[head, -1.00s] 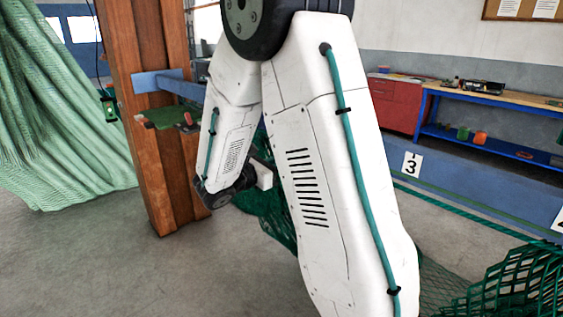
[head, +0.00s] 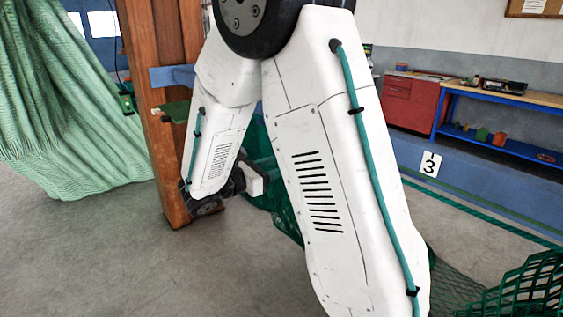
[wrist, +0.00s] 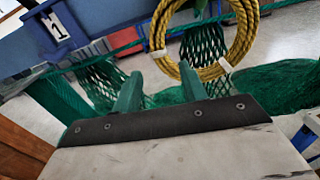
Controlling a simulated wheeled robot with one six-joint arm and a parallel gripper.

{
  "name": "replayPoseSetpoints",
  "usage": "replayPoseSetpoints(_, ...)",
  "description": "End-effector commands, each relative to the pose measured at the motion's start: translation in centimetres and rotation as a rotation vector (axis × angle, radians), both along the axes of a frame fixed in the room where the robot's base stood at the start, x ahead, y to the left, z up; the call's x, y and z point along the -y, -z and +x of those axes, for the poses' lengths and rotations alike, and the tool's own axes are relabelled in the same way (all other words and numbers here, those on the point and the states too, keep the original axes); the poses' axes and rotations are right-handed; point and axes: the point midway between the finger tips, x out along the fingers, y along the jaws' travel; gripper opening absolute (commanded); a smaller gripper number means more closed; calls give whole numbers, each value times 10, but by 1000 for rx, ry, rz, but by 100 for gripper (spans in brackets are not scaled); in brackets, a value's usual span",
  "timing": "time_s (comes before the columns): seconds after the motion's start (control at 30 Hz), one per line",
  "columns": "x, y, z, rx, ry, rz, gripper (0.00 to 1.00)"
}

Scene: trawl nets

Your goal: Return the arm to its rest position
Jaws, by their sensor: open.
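My white arm fills the middle of the head view, folded at the elbow, with the forearm hanging down on the left. The wrist end hangs beside a brown wooden post (head: 170,120). In the wrist view my gripper (wrist: 160,85) shows two green fingers standing apart, with nothing held between them. In the head view the fingers are mostly hidden behind the arm. Beyond the fingers in the wrist view are a coil of yellow rope (wrist: 246,30) and green netting (wrist: 270,88).
A pale green net (head: 70,130) hangs at the left. A blue-framed workbench (head: 500,96) and a red cabinet (head: 410,102) stand at the back right. A dark green mesh (head: 525,290) lies at the lower right. The grey floor (head: 100,260) at lower left is clear.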

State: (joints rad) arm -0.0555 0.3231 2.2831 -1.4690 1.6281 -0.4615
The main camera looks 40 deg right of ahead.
Motion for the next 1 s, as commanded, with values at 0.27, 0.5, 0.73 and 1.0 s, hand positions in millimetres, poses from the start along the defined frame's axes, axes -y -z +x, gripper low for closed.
replayPoseSetpoints(0.27, -6, 0, 0, 0, 1, 0, 43)
replayPoseSetpoints(0.5, -9, 25, -23, 83, 93, 106, 43)
replayPoseSetpoints(0.73, -33, 36, -97, 342, 382, 364, 43)
replayPoseSetpoints(1.0, -92, 28, -166, 725, 735, 690, 43)
